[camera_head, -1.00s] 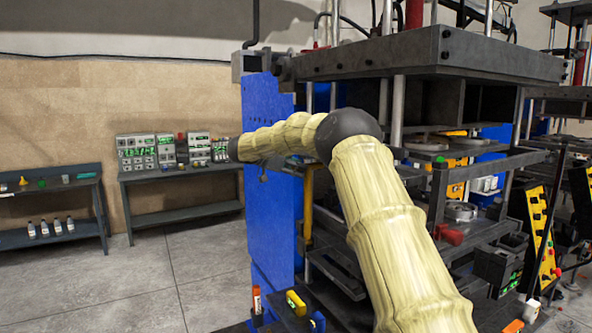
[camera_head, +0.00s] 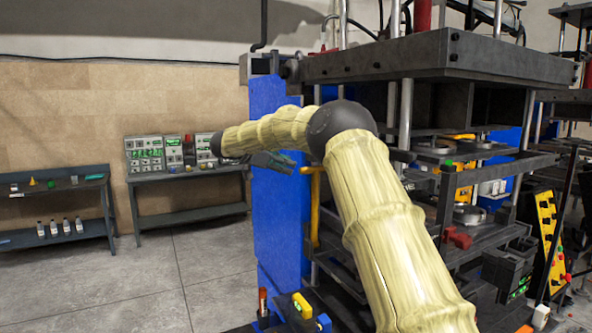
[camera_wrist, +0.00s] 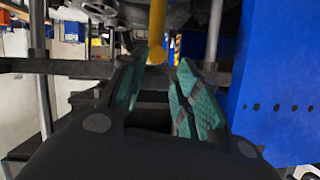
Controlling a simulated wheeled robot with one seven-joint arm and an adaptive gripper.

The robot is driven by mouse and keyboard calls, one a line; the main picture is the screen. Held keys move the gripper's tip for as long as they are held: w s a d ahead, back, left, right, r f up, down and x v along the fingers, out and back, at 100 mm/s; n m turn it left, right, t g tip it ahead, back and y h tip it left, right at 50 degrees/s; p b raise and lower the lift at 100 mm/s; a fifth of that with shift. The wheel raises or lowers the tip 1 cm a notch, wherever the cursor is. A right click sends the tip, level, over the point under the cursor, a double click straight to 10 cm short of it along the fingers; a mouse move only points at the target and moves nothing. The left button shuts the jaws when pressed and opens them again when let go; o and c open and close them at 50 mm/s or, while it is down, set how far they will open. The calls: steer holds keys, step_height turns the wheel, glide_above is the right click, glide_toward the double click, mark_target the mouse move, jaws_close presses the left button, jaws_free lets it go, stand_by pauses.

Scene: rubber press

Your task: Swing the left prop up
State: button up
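The left prop is a yellow bar (camera_head: 315,212) hanging upright at the left side of the press, beside the blue side panel. Its top bends over near my gripper. My gripper (camera_head: 280,161) is partly visible at the blue panel, pointing right towards the top of the prop. In the wrist view my gripper (camera_wrist: 158,88) is open, with teal pads on both fingers and nothing between them. The yellow bar (camera_wrist: 157,28) shows just beyond the gap, with its rounded end near the fingertips. I cannot tell whether a finger touches it.
The blue panel (camera_head: 276,205) stands close by my gripper; it fills the right of the wrist view (camera_wrist: 280,80). The press's dark upper plate (camera_head: 400,62) overhangs to the right. A bench (camera_head: 190,176) with meters stands behind left. The floor at left is clear.

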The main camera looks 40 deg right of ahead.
steer(key=shift+v, duration=1.9)
